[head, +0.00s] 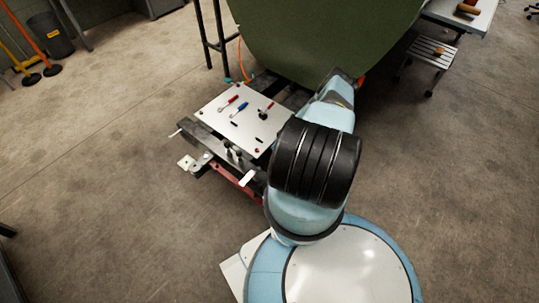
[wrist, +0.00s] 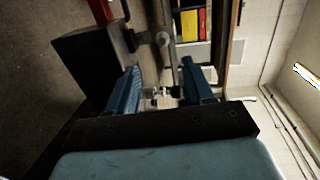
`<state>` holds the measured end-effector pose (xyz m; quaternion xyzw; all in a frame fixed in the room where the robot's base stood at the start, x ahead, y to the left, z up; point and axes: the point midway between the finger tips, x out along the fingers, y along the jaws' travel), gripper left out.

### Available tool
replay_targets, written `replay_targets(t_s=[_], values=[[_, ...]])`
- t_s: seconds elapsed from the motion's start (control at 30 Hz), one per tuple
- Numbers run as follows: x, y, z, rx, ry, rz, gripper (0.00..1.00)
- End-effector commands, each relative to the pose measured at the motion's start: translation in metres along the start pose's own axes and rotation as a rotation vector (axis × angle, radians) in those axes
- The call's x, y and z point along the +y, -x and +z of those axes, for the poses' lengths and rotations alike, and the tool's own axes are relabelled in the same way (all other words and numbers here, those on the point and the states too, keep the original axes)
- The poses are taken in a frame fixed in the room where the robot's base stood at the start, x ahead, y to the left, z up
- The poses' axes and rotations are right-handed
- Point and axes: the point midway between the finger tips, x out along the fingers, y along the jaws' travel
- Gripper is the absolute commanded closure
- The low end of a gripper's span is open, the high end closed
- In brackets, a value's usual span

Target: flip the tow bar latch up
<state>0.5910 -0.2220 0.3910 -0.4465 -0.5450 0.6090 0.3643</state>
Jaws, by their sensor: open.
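My gripper (wrist: 161,68) is open in the wrist view, its two blue fingers apart. A grey bar with a round knob (wrist: 162,39) stands just beyond and between the fingertips. It joins a dark block (wrist: 88,55) at the left, and I cannot tell whether it is the latch. A red bar (wrist: 103,10) shows above the block. In the head view, a red bar (head: 236,188), perhaps the tow bar, lies low along the cart's near side. My arm hides part of that side and my gripper there. No contact with the fingers is visible.
The cart has a pale top (head: 222,122) with several small tools on it. A large green curved panel (head: 325,40) stands behind it. A step stool (head: 430,52) and a table are at the upper right. The floor left of the cart is clear.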

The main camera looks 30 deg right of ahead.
Motion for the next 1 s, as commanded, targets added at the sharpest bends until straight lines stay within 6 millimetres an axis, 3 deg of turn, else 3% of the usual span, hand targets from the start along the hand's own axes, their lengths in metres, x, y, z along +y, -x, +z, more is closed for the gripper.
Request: replay_targets(t_s=[0.3,0.57,1.0], values=[[-0.015,-0.033,-0.011,-0.341,0.056,0.3,0.48],[-0.035,-0.048,-0.017,-0.638,0.215,0.561,0.48],[-0.101,-0.074,-0.04,-1.051,0.684,0.847,0.48]])
